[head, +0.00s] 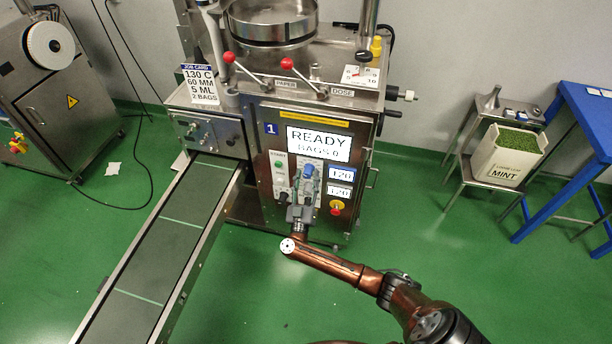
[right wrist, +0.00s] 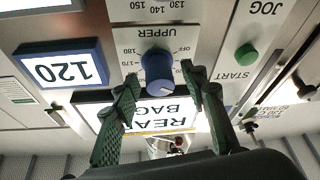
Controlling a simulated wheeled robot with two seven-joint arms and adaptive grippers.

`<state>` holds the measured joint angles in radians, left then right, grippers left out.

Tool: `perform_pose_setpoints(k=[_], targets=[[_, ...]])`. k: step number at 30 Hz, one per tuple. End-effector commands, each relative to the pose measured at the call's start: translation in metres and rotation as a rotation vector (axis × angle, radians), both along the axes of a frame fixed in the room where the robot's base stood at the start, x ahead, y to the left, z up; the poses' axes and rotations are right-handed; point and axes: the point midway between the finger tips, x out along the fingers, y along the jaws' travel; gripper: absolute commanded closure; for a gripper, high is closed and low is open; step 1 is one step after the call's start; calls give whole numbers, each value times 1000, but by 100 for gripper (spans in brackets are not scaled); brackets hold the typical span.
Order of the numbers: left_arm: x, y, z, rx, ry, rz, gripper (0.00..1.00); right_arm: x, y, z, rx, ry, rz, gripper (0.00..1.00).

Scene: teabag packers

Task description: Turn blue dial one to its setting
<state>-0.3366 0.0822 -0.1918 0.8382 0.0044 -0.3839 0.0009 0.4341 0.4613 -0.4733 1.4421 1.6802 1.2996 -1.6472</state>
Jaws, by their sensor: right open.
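The blue dial (right wrist: 157,70) sits on a plate lettered UPPER, with temperature numbers around it, upside down in the right wrist view. In the head view the blue dial (head: 308,170) is on the machine's front panel, below the READY screen (head: 318,143). My right gripper (head: 304,184) is at the panel from below. In the right wrist view its green fingers stand open, one on each side of the dial; I cannot tell whether they touch it. The display (right wrist: 62,72) beside the dial reads 120. My left gripper is not in view.
The job card (head: 199,86) reads 130 C, 60 MM, 5 ML, 2 bags. A green START button (right wrist: 246,54) is beside the dial plate. A red stop button (head: 336,207) is lower right on the panel. A conveyor (head: 165,250) runs down to the left.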

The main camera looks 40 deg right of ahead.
Motion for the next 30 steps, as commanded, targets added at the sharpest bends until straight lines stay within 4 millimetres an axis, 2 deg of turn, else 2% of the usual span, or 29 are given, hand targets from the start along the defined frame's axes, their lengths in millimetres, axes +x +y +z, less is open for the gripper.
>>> perform_pose_setpoints(k=[12, 30], targets=[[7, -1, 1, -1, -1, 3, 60, 7, -6, 4, 0, -1, 2, 60], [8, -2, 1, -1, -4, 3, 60, 6, -6, 3, 1, 0, 1, 100]])
